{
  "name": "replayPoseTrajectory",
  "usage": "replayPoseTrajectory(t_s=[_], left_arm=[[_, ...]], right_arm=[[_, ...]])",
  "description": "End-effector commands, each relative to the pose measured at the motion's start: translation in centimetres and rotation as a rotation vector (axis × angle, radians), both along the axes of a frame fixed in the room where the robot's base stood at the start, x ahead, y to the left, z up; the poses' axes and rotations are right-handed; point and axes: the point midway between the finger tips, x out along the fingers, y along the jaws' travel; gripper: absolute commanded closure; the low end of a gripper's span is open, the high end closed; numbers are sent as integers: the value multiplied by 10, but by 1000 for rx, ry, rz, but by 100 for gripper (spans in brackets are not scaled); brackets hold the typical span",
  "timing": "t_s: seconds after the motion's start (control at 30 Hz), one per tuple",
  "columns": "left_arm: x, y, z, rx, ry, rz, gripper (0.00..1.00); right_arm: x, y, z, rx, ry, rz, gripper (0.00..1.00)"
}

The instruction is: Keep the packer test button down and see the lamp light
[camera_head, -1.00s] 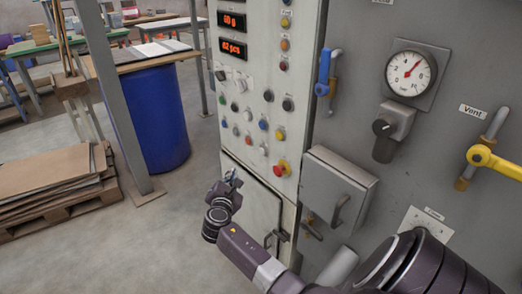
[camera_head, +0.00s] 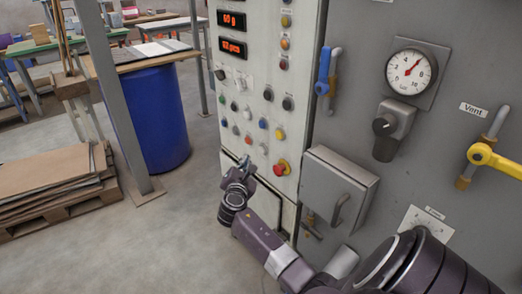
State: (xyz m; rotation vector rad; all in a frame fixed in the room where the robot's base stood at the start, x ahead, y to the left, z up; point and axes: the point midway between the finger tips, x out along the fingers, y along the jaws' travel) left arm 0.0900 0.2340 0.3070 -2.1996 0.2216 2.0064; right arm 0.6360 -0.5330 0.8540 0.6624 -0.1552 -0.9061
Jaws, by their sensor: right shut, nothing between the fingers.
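The white control panel (camera_head: 229,75) carries several small round buttons and knobs in black, white, blue, green, red and orange. Their labels are too small to read, so I cannot tell which is the packer test button. A column at the panel's right has a yellow lamp or button (camera_head: 286,22), an orange one (camera_head: 285,44) and a dull red one (camera_head: 283,64); none clearly glows. My right gripper (camera_head: 244,163) is shut and empty, just below the lower button rows. I cannot tell whether its tip touches the panel. My left gripper is out of view.
A red emergency-stop knob (camera_head: 281,168) sits close right of my gripper. A grey box with a handle (camera_head: 339,190) juts out further right. A blue-handled valve (camera_head: 324,75), a gauge (camera_head: 408,72) and a yellow valve handle (camera_head: 492,158) are on the grey cabinet.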

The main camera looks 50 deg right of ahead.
Motion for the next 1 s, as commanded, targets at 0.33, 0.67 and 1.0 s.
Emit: replayPoseTrajectory(t_s=[0.33, 0.67, 1.0], left_arm=[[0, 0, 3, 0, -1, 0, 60], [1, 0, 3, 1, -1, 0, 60], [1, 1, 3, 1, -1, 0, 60]], right_arm=[[-4, -33, 0, 0, 0, 1, 100], [-4, -36, 0, 0, -2, 0, 100], [-4, -35, 1, 0, -1, 1, 100]])
